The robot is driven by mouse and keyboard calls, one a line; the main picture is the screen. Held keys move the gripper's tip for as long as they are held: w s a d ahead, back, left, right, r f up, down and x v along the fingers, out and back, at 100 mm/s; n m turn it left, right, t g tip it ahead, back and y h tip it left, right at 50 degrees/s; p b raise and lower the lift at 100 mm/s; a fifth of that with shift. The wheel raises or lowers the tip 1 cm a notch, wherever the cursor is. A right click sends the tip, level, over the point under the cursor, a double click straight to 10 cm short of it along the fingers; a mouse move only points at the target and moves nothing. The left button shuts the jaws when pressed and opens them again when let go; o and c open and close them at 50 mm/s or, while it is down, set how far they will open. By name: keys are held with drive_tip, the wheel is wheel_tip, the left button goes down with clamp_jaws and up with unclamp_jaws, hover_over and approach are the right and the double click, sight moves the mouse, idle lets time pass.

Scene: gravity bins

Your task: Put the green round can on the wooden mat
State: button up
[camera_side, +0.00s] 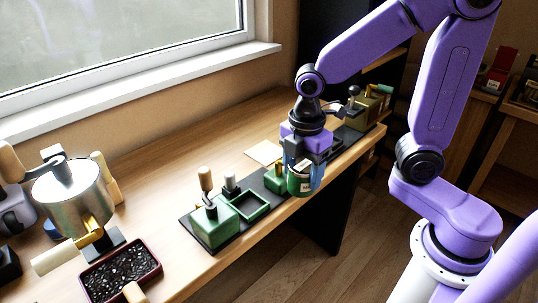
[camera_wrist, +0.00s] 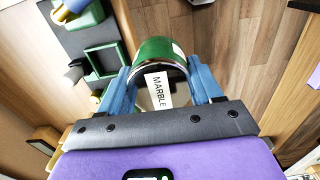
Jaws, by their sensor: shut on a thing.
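The green round can (camera_side: 297,187) is between the blue fingers of my gripper (camera_side: 304,177), which is shut on it. A pale, flat square (camera_side: 263,152), which looks like the wooden mat, lies bare on the table behind and left of my gripper. I cannot clearly make out the mat in the wrist view.
A dark tray (camera_side: 228,225) holding a green box with a handle and an open green square frame (camera_side: 250,206) stands left of my gripper. Farther left are a metal drum (camera_side: 72,200) and a tray of dark pieces (camera_side: 120,272). More handled boxes (camera_side: 358,115) stand behind right.

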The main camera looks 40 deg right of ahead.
drive_tip(key=w, duration=0.8)
drive_tip(key=shift+w+d, duration=0.25)
drive_tip(key=shift+d, duration=0.1)
drive_tip(key=w+d, duration=0.1)
drive_tip(key=w, duration=0.1)
drive_tip(key=w+d, duration=0.1)
drive_tip(key=w, duration=0.2)
drive_tip(key=w+d+f, duration=0.1)
drive_tip(key=w, duration=0.2)
drive_tip(key=shift+w+d, duration=0.1)
drive_tip(key=shift+d, duration=0.1)
drive_tip(key=w+d+f, duration=0.2)
drive_tip(key=w+d, duration=0.2)
drive_tip(key=w+d+f, duration=0.1)
drive_tip(key=w+d, duration=0.3)
drive_tip(key=d, duration=0.1)
drive_tip(key=w+d+f, duration=0.2)
drive_tip(key=w+d, duration=0.1)
drive_tip(key=d, duration=0.1)
drive_tip(key=shift+w+d+f, duration=0.15)
drive_tip(key=shift+w+f, duration=0.15)
drive_tip(key=shift+w, duration=0.1)
drive_tip(key=shift+f, duration=3)
drive_tip(key=shift+f, duration=0.5)
drive_tip(key=o, duration=1.6)
